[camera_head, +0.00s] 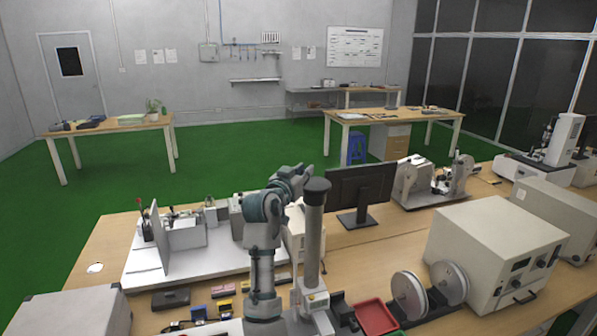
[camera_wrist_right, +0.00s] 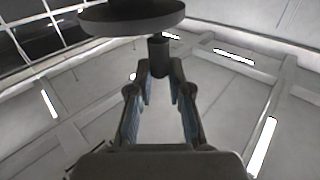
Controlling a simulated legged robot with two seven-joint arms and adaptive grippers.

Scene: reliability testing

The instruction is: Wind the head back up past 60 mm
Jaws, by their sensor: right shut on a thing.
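A slim grey column (camera_head: 312,240) with a dark round cap (camera_head: 317,185) stands upright at the middle front of the bench, on a small light base (camera_head: 318,302). My right gripper (camera_head: 302,174) is at the top, close behind the cap; its fingertips are hard to make out there. In the right wrist view, the gripper (camera_wrist_right: 160,85) has its fingers on either side of a short dark knob (camera_wrist_right: 158,52), shut on it. The knob hangs below a grey disc (camera_wrist_right: 130,16). No millimetre reading is legible. My left gripper is out of view.
A monitor (camera_head: 361,188) stands right behind the column. White spools (camera_head: 409,296), a red tray (camera_head: 375,317) and a large beige instrument (camera_head: 494,252) are to the right. A white-based machine (camera_head: 180,232) is at left. Small coloured items lie in front.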

